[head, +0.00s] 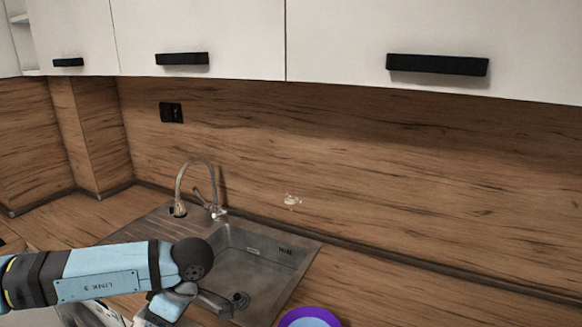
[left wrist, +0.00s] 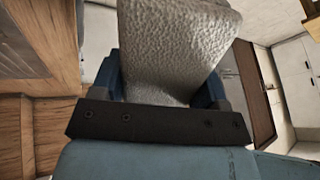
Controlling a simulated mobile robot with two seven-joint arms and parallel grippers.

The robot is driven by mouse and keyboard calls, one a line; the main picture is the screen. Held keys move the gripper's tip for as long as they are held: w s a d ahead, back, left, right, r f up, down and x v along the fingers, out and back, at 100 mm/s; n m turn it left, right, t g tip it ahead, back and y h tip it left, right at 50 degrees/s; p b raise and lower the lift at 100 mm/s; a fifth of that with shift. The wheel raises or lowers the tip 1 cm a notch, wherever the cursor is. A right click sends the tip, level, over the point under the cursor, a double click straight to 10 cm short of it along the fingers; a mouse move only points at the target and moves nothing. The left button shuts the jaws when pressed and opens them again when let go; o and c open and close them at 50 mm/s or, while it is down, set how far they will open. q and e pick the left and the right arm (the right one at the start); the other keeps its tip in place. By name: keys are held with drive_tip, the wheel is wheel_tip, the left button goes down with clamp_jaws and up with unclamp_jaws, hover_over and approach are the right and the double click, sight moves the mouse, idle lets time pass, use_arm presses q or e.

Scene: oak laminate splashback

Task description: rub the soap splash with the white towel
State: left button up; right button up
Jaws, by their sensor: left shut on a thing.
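The soap splash (head: 291,199) is a small whitish mark on the wooden splashback, above and behind the sink, in the head view. My left gripper (left wrist: 161,88) is shut on the white towel (left wrist: 180,40), which looks grey-white and bumpy in the left wrist view. The towel stands out beyond the blue fingers. In the head view my left arm comes in from the left over the front of the sink, apart from the splash and lower left of it. I cannot make out the towel or fingertips clearly there. My right gripper is not in view.
A steel sink (head: 282,247) with a curved tap (head: 179,180) lies left of and below the splash. A round purple-rimmed thing (head: 311,312) shows at the bottom edge. White cupboards (head: 210,35) with black handles hang above. A black socket (head: 171,113) is on the wall.

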use_arm(q)
drive_tip(key=m, duration=0.1)
drive_tip(key=m+t, duration=0.1)
drive_tip(key=m, duration=0.1)
drive_tip(key=shift+w+d+r+t, duration=0.1)
drive_tip(key=shift+d+r+t, duration=0.05)
drive_tip(key=shift+r+t, duration=0.2)
drive_tip(key=m, duration=0.1)
drive_tip(key=r+m+t, duration=0.1)
drive_tip(key=m, duration=0.1)
drive_tip(key=m+t, duration=0.1)
drive_tip(key=m, duration=0.1)
drive_tip(key=shift+w+r+t, duration=0.25)
drive_tip(key=shift+w+r, duration=0.05)
drive_tip(key=shift+r, duration=0.05)
drive_tip(key=m+t, duration=0.1)
drive_tip(key=m, duration=0.1)
drive_tip(key=r+m+h, duration=0.1)
drive_tip(key=m, duration=0.1)
drive_tip(key=r+m+t+h, duration=0.1)
drive_tip(key=m, duration=0.2)
drive_tip(key=shift+w+t+p, duration=0.3)
drive_tip(key=shift+p, duration=0.1)
drive_tip(key=shift+d+m, duration=0.1)
drive_tip(key=shift+m, duration=0.2)
